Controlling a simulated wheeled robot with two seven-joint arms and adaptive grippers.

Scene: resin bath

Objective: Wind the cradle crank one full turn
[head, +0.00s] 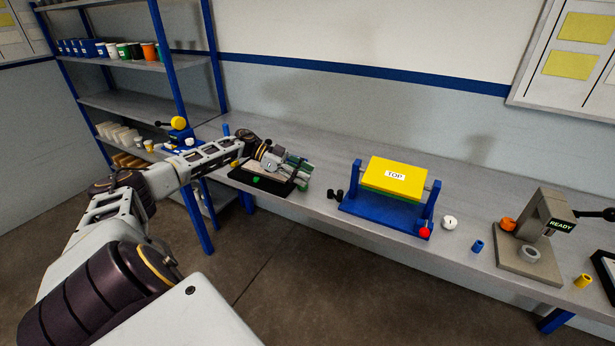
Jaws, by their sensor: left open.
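The cradle (385,218) is a blue stand with two uprights on the bench. It bears a block (402,168), yellow on its upper face with green showing beneath, and a white label that reads TOP. A red knob (424,232), seemingly the crank's handle, is at the cradle's front right, low near its base. My left gripper (302,172) is open, to the left of the cradle and apart from it, over a dark tray (262,184). Nothing shows clearly between its fingers. My right gripper is not in view.
Small black pieces (335,194) stand just left of the cradle. To its right are a white round piece (449,222), a blue cylinder (477,246) and a grey device (545,225) reading READY. A shelf rack (140,68) stands at left. The bench behind the cradle is clear.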

